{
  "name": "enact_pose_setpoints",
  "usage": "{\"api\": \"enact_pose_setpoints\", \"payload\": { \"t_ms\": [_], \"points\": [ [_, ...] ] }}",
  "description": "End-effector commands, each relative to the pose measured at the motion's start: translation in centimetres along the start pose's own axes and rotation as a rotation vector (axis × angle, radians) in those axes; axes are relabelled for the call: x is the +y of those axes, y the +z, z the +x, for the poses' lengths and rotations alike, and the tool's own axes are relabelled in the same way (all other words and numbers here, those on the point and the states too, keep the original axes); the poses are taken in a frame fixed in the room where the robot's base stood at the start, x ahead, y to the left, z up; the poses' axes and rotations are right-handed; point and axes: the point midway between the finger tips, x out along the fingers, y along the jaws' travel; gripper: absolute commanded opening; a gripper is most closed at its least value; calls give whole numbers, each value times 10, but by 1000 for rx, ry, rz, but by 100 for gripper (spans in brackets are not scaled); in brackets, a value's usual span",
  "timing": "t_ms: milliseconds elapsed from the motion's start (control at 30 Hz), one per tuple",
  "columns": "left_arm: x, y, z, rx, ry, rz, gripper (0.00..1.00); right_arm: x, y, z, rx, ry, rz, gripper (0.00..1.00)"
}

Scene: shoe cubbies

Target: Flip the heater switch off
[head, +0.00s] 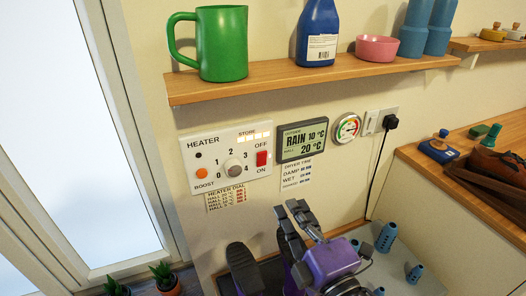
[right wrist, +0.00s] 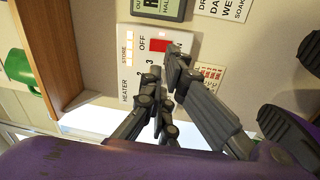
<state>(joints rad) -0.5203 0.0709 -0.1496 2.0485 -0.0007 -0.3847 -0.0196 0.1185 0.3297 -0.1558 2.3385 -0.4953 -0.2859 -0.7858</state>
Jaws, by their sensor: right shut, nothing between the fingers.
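The white heater panel (head: 210,158) is on the wall under the shelf. Its red switch (head: 262,158) sits at the panel's right side, between the OFF label above and the ON label below. I cannot tell which way the rocker is tipped. My right gripper (head: 296,212) is shut and empty, below and to the right of the switch. In the right wrist view the red switch (right wrist: 158,45) shows just beyond the fingertips of the right gripper (right wrist: 166,72). I cannot tell if they touch the panel.
A wooden shelf (head: 300,82) above the panel holds a green mug (head: 222,45), a blue bottle (head: 318,35) and a pink bowl (head: 377,48). A grey display (head: 303,140) and round gauge (head: 347,128) are right of the panel.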

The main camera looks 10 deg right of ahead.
Motion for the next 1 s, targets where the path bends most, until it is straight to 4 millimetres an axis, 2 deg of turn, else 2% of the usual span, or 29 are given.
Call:
{"api": "enact_pose_setpoints", "payload": {
  "t_ms": [167, 400, 567, 767, 1000],
  "points": [
    [-1, 3, -1, -6, -2, 2, 40, 2, -1, 0, 2, 8, -88, 0],
    [-5, 26, -9, -47, -10, 2, 40, 2, -1, 0, 2, 7, -91, 0],
    [-4, 19, -7, -35, -8, 2, 40, 2, -1, 3, 2, 8, -90, 0],
    [-3, 6, -7, -14, -6, 2, 40, 5, -2, 31, 4, 12, -89, 0],
    [-3, -1, -10, -6, -6, -1, 40, 5, -2, 83, 3, 11, -90, 0]
  ]
}}
